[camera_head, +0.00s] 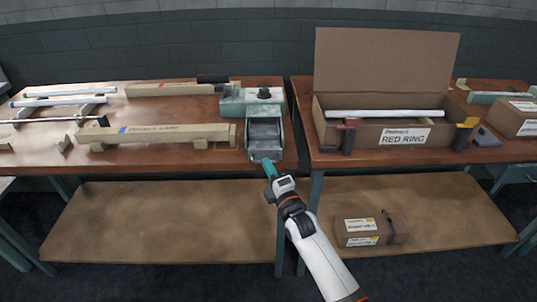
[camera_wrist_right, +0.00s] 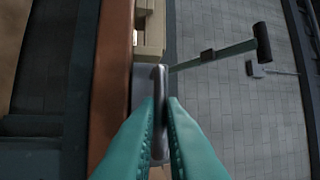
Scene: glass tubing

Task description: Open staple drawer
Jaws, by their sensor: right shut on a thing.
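A pale green machine (camera_head: 250,97) with a black knob stands at the right end of the left table. Its grey staple drawer (camera_head: 265,132) shows at the front, with its open top and inside visible; I cannot tell how far out it is. My right gripper (camera_head: 268,165) is at the drawer's front edge, its teal fingers pointing at the machine. In the right wrist view, the fingers (camera_wrist_right: 161,103) are shut on the upright grey metal front (camera_wrist_right: 158,82) of the drawer. My left gripper is not in view.
A long cardboard box (camera_head: 165,134) lies left of the machine. White tubes (camera_head: 58,101) rest at the far left. On the right table is an open box labelled RED RING (camera_head: 350,137). A small carton (camera_head: 362,228) sits on the lower shelf. A gap separates the tables.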

